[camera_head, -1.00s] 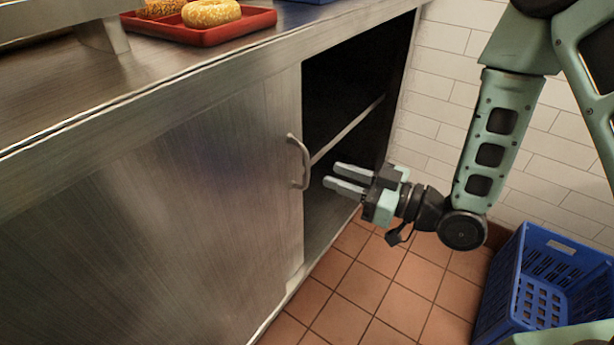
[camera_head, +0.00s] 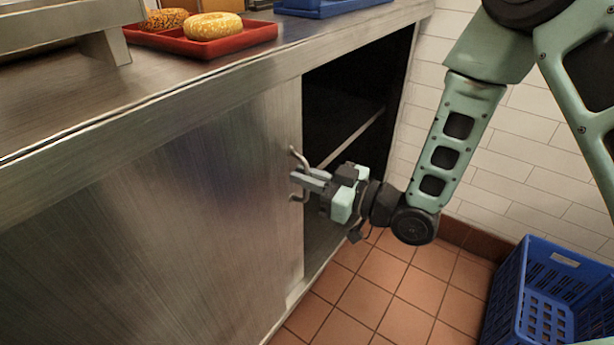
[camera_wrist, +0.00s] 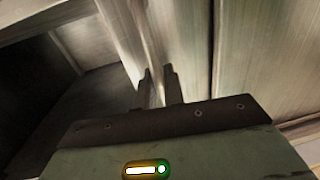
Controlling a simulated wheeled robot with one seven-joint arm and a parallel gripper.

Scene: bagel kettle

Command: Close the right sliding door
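The metal sliding door (camera_head: 200,210) covers the left part of the cabinet front and leaves a dark opening (camera_head: 335,100) at its right. A curved metal handle (camera_head: 296,155) stands near the door's right edge. My gripper (camera_head: 304,180) is at the handle, reaching in from the right. Its fingers are close together around the handle's bar, which partly hides behind them. In the wrist view the two dark fingertips (camera_wrist: 159,84) stand on either side of a bright bar, the handle (camera_wrist: 135,42).
A shelf (camera_head: 350,135) shows inside the opening. The steel counter (camera_head: 150,100) above carries a red tray (camera_head: 205,46) with bagels and a blue tray (camera_head: 325,8). A blue crate (camera_head: 550,290) stands on the tiled floor (camera_head: 400,295) at right.

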